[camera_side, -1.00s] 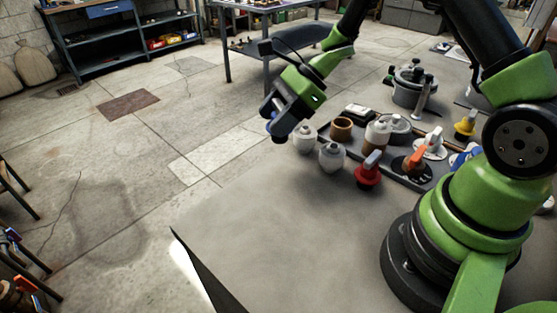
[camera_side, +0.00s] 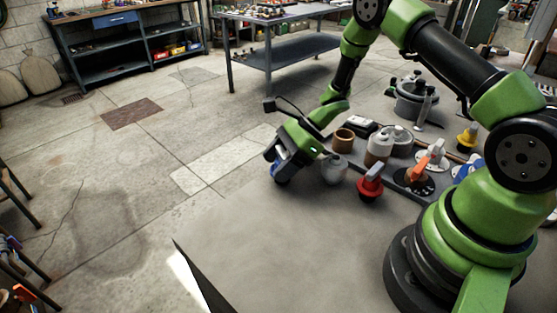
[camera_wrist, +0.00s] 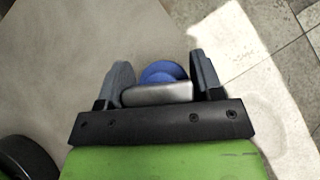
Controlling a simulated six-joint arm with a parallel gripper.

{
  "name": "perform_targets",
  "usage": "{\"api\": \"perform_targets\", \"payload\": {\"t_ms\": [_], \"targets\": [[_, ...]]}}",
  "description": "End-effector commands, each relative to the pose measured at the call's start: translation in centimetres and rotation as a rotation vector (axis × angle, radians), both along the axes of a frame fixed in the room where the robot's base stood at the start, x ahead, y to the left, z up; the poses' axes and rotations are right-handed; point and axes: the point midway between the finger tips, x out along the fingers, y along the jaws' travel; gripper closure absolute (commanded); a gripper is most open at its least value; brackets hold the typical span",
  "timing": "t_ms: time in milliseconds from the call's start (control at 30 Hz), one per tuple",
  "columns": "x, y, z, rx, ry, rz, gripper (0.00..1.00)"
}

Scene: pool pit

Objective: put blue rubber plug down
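The blue rubber plug (camera_wrist: 165,72) has a round blue body and a flat grey grip (camera_wrist: 157,93). In the wrist view it sits between my two fingers, with the grey grip spanning the gap from finger to finger. My gripper (camera_wrist: 160,80) appears shut on that grip. In the side view my gripper (camera_side: 281,178) points down, low over the far left edge of the grey table (camera_side: 290,240). The plug is mostly hidden there by the fingers. I cannot tell whether its underside touches the table.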

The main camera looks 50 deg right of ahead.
Motion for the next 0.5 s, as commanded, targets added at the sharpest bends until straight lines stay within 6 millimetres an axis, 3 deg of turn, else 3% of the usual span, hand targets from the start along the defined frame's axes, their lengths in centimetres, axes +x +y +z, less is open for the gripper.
{"api": "perform_targets", "payload": {"t_ms": [33,100,367,500], "targets": [[0.0,0.0,0.0,0.000,0.000,0.000,0.27],[0.0,0.0,0.0,0.000,0.000,0.000,0.18],[0.0,0.0,0.2,0.000,-0.001,-0.001,0.18],[-0.2,-0.8,1.1,-0.002,-0.003,-0.004,0.18]]}}
